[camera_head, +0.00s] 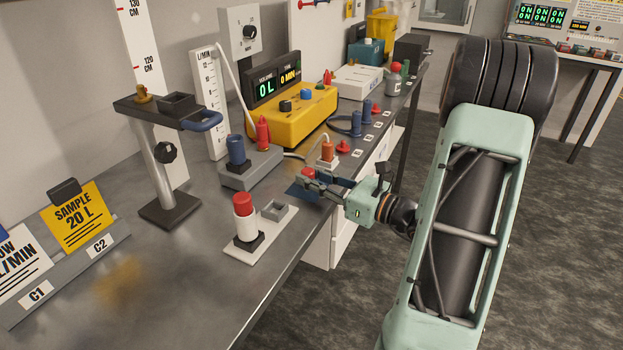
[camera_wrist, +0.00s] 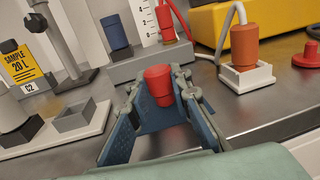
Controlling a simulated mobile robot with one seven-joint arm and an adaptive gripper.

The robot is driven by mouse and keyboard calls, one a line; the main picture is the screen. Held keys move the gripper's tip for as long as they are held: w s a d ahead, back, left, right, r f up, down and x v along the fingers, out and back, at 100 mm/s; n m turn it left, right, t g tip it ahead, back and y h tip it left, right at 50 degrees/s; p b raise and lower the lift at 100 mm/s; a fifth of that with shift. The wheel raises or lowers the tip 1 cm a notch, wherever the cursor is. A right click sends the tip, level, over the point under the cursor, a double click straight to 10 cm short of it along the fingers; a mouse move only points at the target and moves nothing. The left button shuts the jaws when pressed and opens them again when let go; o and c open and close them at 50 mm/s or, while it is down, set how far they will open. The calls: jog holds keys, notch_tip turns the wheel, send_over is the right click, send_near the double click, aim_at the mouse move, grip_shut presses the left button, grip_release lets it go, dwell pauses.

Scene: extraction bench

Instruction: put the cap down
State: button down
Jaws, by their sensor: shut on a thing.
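My gripper (camera_head: 303,188) is over the front edge of the bench, its blue fingers shut on a red cap (camera_head: 308,173). In the wrist view the cap (camera_wrist: 159,82) stands upright between the finger pads (camera_wrist: 150,125), above the bench top. A white plate (camera_head: 262,243) lies to the left of my gripper. It carries an empty grey square socket (camera_head: 276,209) and a white cylinder (camera_head: 245,229) with a red top in a black base. The empty socket (camera_wrist: 75,117) shows at the left of the wrist view.
Behind my gripper stand a grey block (camera_head: 250,172) with blue and red plugs, and an orange plug (camera_head: 327,151) in a white holder. Another red cap (camera_head: 343,146) lies farther right. A stand (camera_head: 160,165) rises at left. Bare bench lies left of the white plate.

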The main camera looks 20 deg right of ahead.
jog(key=shift+f, duration=0.3)
jog(key=c, duration=1.8)
grip_release()
jog(key=shift+r, duration=0.1)
jog(key=shift+r, duration=0.25)
jog(key=v, duration=1.2)
jog(key=shift+p, duration=0.3)
